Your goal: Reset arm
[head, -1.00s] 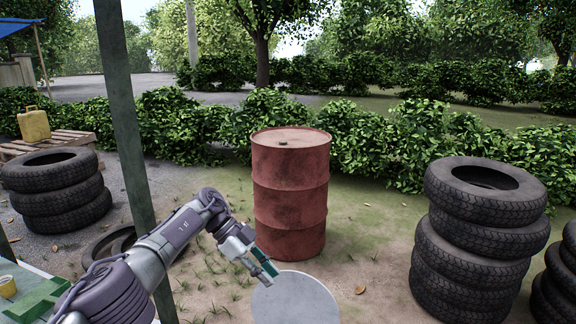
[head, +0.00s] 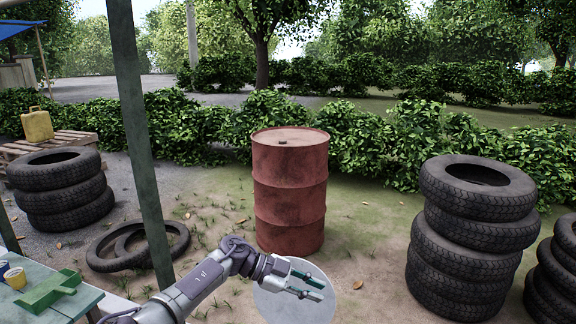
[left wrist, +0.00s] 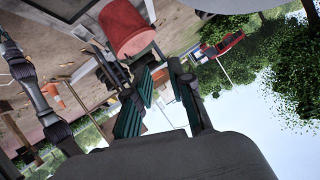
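My left gripper (head: 314,286) is at the lower middle of the head view, its two teal fingers pointing right with a gap between them. It is open and nothing shows between the fingers. It is in front of the red drum and apart from it. In the left wrist view the teal fingers of the left gripper (left wrist: 160,100) also stand apart, with background showing between them.
A rusty red drum (head: 290,190) stands ahead. Stacked tires (head: 470,240) stand at right, more (head: 62,190) at left. A green post (head: 142,150) rises left of my arm. A green table (head: 75,312) is at lower left. Bare ground lies between drum and right stack.

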